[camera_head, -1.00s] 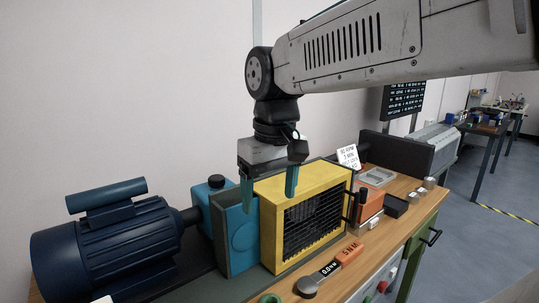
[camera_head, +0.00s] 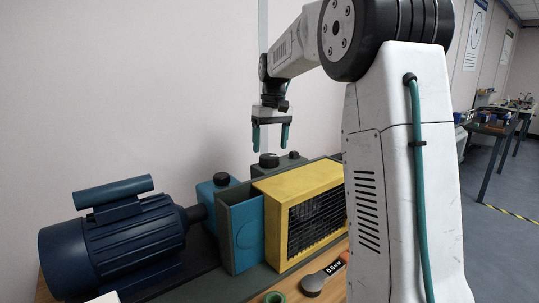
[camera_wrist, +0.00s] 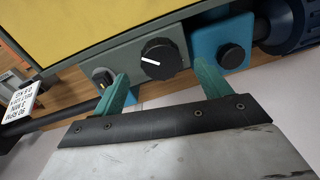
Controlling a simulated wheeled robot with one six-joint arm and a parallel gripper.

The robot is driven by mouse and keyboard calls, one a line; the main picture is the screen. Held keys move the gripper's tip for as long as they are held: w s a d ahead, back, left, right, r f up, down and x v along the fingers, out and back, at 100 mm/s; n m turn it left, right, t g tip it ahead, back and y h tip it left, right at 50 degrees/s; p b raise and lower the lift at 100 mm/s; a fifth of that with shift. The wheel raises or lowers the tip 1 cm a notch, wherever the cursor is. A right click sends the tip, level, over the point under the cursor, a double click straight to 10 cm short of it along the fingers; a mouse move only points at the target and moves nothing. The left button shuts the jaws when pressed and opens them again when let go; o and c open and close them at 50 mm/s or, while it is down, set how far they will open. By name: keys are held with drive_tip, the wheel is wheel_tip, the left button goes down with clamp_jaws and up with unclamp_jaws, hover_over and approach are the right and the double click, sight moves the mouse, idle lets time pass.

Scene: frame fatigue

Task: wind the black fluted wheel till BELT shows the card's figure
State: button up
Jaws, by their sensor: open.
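The black fluted wheel (camera_wrist: 160,60), with a white pointer line, sits on a grey housing; in the head view it shows behind the yellow guard (camera_head: 268,160). My gripper (camera_head: 270,148) is open and empty, just above the wheel. In the wrist view its teal fingers (camera_wrist: 162,72) lie either side of the wheel, apart from it. A white card (camera_wrist: 20,104) is at the left of the wrist view, its print too small to read surely; my arm hides it in the head view. I cannot make out a BELT readout.
A smaller black knob (camera_wrist: 231,57) on a blue block and a small dark fitting (camera_wrist: 103,77) flank the wheel. The blue motor (camera_head: 115,245) is left.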

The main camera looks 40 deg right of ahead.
sight(269, 156)
drive_tip(key=shift+a+f, duration=0.15)
drive_tip(key=shift+f, duration=1.85)
drive_tip(key=c, duration=1)
drive_tip(key=shift+m, duration=2.2)
drive_tip(key=o, duration=1)
drive_tip(key=shift+r, duration=0.15)
